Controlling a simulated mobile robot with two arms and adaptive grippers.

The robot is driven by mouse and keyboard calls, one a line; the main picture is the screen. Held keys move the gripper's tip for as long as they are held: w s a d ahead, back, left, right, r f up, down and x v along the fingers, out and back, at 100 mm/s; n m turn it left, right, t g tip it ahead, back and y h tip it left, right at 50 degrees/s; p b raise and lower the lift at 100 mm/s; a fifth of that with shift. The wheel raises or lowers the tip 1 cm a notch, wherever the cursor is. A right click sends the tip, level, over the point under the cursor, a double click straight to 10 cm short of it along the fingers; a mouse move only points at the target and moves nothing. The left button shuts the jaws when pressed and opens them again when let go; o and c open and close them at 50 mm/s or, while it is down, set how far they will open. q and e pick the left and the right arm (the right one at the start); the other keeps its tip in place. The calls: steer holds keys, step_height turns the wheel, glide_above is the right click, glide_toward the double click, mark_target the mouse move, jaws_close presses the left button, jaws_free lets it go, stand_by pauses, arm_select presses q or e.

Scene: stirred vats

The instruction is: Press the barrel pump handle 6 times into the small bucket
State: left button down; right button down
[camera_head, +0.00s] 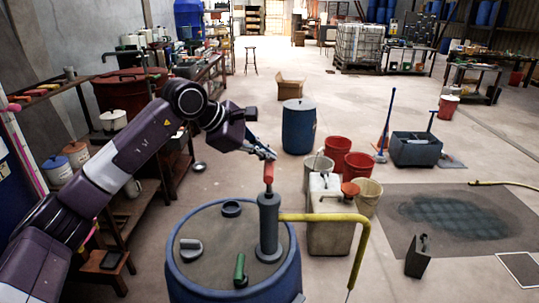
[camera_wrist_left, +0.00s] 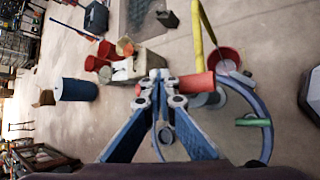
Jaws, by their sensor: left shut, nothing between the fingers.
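The barrel pump (camera_head: 269,225) is a grey upright cylinder on the lid of a blue barrel (camera_head: 190,285). Its red handle (camera_head: 268,173) is on top and also shows in the left wrist view (camera_wrist_left: 197,83). A yellow spout (camera_head: 325,217) runs right from the pump and bends down. In the left wrist view a red bucket (camera_wrist_left: 224,61) is near the yellow spout (camera_wrist_left: 197,38); whether it is directly under the outlet is unclear. My left gripper (camera_head: 266,154) is shut and empty just above the handle; contact is unclear. My right gripper is out of view.
On the lid are a green handle (camera_head: 240,270), a grey fitting (camera_head: 191,249) and a dark ring (camera_head: 231,209). Behind stand a pale canister (camera_head: 330,236), red buckets (camera_head: 338,150) and a blue drum (camera_head: 299,127). Shelves line the left; the floor beyond is open.

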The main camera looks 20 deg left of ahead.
mark_target(266, 173)
arm_select(q)
steer(key=shift+s+f+b, duration=0.1)
steer(key=shift+f+b, duration=1.85)
steer(key=shift+f, duration=0.95)
stand_by(1.5)
steer(key=shift+r, duration=0.1)
steer(key=shift+w+r+p, duration=0.2)
steer(key=shift+r+p, duration=2.3)
steer(key=shift+r, duration=1.25)
steer(key=shift+r+p, duration=2.05)
steer(key=shift+r, duration=0.9)
